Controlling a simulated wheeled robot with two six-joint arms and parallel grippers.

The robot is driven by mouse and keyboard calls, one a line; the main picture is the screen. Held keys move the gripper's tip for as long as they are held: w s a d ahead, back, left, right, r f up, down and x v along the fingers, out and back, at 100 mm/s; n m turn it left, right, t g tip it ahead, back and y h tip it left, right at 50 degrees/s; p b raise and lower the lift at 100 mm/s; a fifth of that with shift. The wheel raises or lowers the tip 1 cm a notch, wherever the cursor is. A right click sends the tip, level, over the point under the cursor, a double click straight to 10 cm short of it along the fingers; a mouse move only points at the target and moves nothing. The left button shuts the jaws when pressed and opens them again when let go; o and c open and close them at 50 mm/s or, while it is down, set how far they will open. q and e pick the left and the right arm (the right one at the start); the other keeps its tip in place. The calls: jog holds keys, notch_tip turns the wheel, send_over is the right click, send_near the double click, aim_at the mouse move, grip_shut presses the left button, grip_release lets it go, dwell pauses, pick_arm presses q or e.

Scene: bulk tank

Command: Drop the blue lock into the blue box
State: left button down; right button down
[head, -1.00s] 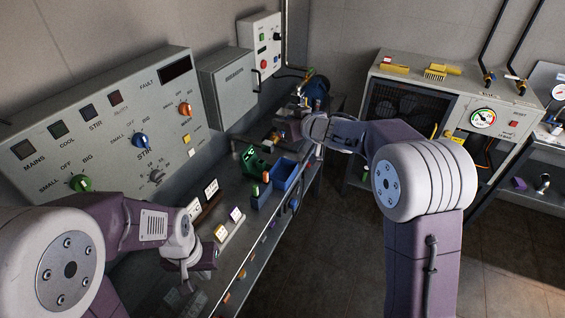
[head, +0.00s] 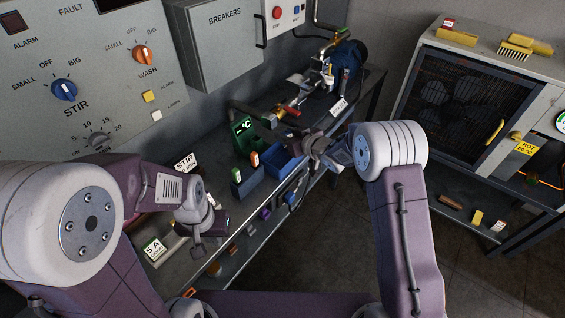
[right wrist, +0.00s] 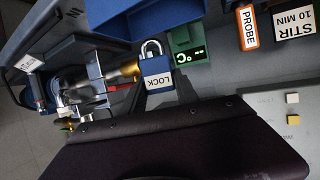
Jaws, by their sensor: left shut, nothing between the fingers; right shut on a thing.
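The blue lock (right wrist: 157,78), with a white LOCK label and a metal shackle, is at the tips of my right gripper (right wrist: 157,95) in the right wrist view. The right gripper is shut on it. In the head view my right gripper (head: 272,131) reaches left, just behind the open blue box (head: 284,170), and I cannot make out the lock there. The blue box also shows in the right wrist view (right wrist: 170,18), close to the lock; the lock does not appear inside it. My left gripper (head: 197,248) is shut and empty over the bench's front left.
A smaller blue holder (head: 246,182) with orange and green tags stands left of the box. A green display (head: 243,136) is behind them. Valves and pipes (head: 300,95) stand farther back. A STIR sign (head: 186,161) and a 5 A sign (head: 154,249) are near my left arm.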

jog(key=shift+w+d, duration=0.1)
jog(key=shift+w+d+f, duration=0.1)
jog(key=shift+f, duration=0.2)
notch_tip(320, 180, down, 6)
jog(key=b, duration=0.6)
jog(key=shift+r, duration=0.3)
jog(key=c, duration=0.9)
grip_release()
jog(key=shift+o, duration=0.2)
jog(key=p+v, duration=0.1)
jog(key=v, duration=0.8)
